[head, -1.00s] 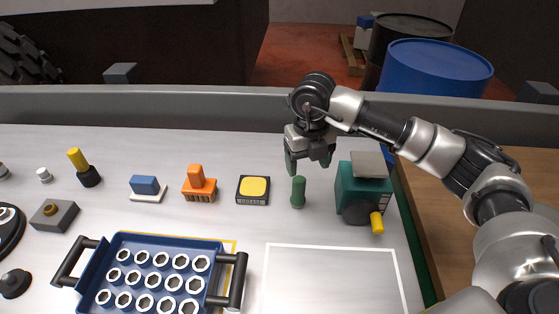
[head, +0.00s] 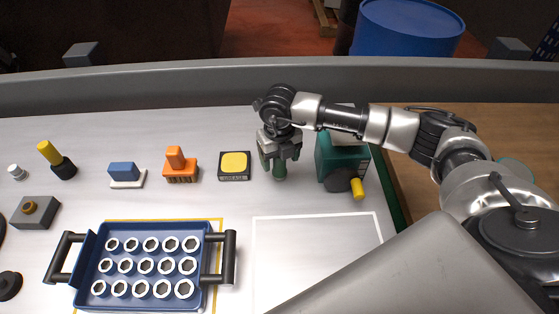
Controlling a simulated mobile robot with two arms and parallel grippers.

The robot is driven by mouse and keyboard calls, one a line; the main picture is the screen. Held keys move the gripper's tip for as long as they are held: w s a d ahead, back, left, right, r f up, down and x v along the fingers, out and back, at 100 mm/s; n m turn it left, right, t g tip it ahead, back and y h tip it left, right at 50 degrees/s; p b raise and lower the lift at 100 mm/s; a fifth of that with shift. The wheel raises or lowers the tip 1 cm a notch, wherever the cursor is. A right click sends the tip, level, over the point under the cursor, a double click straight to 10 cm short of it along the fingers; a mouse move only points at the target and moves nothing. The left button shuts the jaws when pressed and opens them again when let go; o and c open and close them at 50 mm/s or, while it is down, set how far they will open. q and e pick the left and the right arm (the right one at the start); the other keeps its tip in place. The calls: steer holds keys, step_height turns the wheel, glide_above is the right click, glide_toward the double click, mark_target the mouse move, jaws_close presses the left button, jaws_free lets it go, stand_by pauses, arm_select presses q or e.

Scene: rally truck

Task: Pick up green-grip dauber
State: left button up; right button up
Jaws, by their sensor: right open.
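The green-grip dauber (head: 280,170) stands upright on the light worktop, between the grease tin and the teal machine. My right gripper (head: 279,158) is above it with its fingers pointing down, one on each side of the green grip. The gripper is open, and its body hides the top of the dauber. I cannot tell whether either finger touches it. My left gripper is not in view.
A teal machine (head: 340,160) with a yellow knob stands close to the gripper's right. A yellow-lidded grease tin (head: 234,165) and an orange brush (head: 180,166) are to the left. A blue tray (head: 150,292) of white nuts lies in front. A white-outlined area (head: 315,250) is empty.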

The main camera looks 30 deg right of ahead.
steer(key=shift+f, duration=0.55)
steer(key=c, duration=1)
steer(key=shift+r, duration=0.15)
steer(key=shift+r, duration=0.25)
steer(key=r, duration=0.1)
steer(key=r+b, duration=0.1)
steer(key=r, duration=0.1)
steer(key=shift+s+d+r+b, duration=0.15)
steer(key=shift+d+r+b, duration=0.1)
steer(key=shift+b, duration=0.05)
steer(key=s+d+r, duration=0.2)
steer(key=s, duration=0.1)
steer(key=s+d+r+b, duration=0.1)
steer(key=s+r, duration=0.1)
steer(key=s, duration=0.1)
steer(key=s+d+r+b, duration=0.1)
steer(key=s+d+r, duration=0.1)
steer(key=s, duration=0.1)
steer(key=shift+s+d+r, duration=0.3)
steer(key=shift+s+r, duration=0.05)
steer(key=shift+r, duration=0.05)
